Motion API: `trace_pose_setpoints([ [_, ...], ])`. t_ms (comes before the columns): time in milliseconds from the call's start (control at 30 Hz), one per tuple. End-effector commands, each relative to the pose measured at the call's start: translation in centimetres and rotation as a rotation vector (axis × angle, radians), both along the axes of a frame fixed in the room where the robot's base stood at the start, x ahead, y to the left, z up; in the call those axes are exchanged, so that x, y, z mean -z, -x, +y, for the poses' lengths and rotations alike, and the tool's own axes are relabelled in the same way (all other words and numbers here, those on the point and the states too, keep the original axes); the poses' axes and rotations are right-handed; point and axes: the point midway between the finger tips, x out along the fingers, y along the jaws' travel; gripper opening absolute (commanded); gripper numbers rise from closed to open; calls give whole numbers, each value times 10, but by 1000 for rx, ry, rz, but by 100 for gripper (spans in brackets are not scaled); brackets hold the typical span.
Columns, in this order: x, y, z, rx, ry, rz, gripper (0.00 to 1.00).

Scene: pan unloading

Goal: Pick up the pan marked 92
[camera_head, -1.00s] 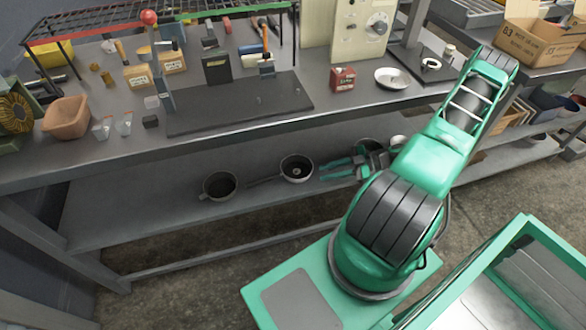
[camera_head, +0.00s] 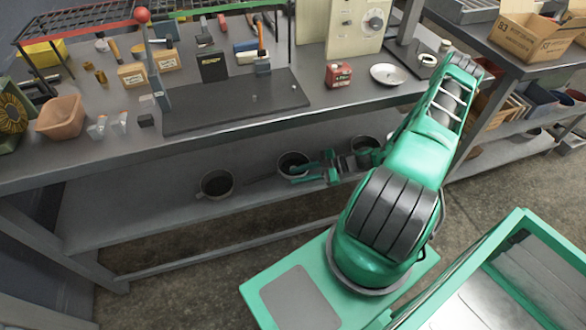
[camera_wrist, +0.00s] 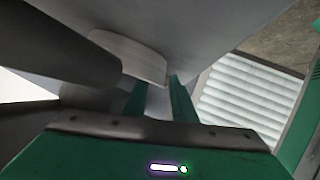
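Several dark round pans sit on the lower shelf (camera_head: 120,215): a left pan (camera_head: 216,184), a middle pan (camera_head: 291,162) and a right pan (camera_head: 365,146) partly behind my arm. I cannot read a 92 on any of them. My gripper (camera_head: 301,173) is low over the shelf, its green fingers at the right side of the middle pan. In the wrist view, my gripper (camera_wrist: 158,92) has its two fingers apart, with a pale curved piece (camera_wrist: 135,58) just beyond the tips. I cannot tell whether they touch it. A dark rounded bar (camera_wrist: 60,45) fills the upper left.
The workbench top (camera_head: 100,155) overhangs the shelf, close above my arm. It bears a dark mat (camera_head: 235,105), a red tin (camera_head: 338,74), a white dish (camera_head: 387,75) and a clay-coloured bowl (camera_head: 62,117). Another bench with cardboard boxes (camera_head: 525,35) stands at right.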

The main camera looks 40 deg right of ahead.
Motion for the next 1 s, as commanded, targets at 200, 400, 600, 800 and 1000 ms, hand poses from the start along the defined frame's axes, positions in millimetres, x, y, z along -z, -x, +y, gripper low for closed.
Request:
trace_pose_setpoints([
  [200,0,0,-1,0,1,0,0],
  [400,1,1,-1,1,2,3,0],
  [600,1,1,-2,2,2,2,0],
  [800,-2,1,-3,3,3,3,0],
  [1000,-17,1,-2,2,4,3,0],
])
